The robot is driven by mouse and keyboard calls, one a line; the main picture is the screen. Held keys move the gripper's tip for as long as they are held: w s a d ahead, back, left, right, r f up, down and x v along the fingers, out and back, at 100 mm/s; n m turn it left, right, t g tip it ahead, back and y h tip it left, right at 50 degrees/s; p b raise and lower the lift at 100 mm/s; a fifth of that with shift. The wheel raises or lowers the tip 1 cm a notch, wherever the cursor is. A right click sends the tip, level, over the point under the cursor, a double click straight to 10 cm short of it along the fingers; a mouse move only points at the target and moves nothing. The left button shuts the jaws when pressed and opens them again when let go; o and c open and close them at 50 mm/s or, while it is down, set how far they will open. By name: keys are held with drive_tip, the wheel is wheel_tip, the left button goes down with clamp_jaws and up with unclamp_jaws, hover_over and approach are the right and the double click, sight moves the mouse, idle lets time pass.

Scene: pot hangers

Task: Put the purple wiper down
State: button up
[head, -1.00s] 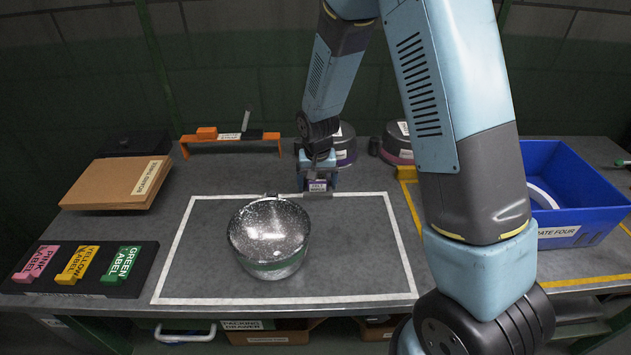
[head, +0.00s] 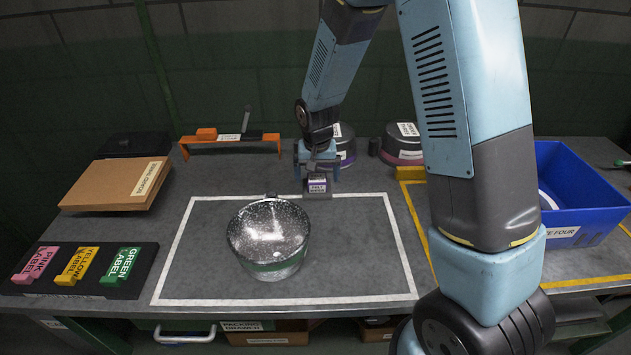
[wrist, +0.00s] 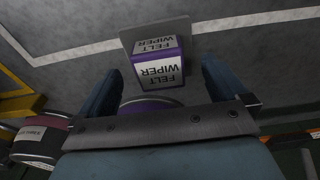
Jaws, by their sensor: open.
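The purple felt wiper (head: 317,186), with white "FELT WIPER" labels, sits at the back line of the white rectangle on the bench. My gripper (head: 317,172) is open just above and behind the wiper. In the wrist view its two fingers (wrist: 160,82) stand apart on either side, with a gap to the wiper. Nothing is held.
Dark round tins (head: 404,146) stand behind. A blue crate (head: 580,205) is on the right, a cardboard box (head: 115,185) on the left, an orange rack (head: 230,142) at the back.

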sight(317, 181)
wheel_tip(317, 181, up, 9)
drive_tip(key=s, duration=0.1)
drive_tip(key=s+d+r+t, duration=0.1)
drive_tip(key=s+d+r, duration=0.35)
drive_tip(key=r, duration=0.25)
drive_tip(key=s+d+r+t, duration=0.1)
drive_tip(key=s+d+r, duration=0.3)
drive_tip(key=d+r, duration=0.3)
drive_tip(key=s+d+r+t, duration=0.1)
drive_tip(key=s+d+r, duration=0.2)
drive_tip(key=s, duration=0.5)
drive_tip(key=s+d+r+t, duration=0.1)
drive_tip(key=s+d+r, duration=0.2)
drive_tip(key=s, duration=0.4)
drive_tip(key=shift+s+d+r, duration=0.35)
drive_tip(key=shift+s+r, duration=0.05)
drive_tip(key=shift+r, duration=0.4)
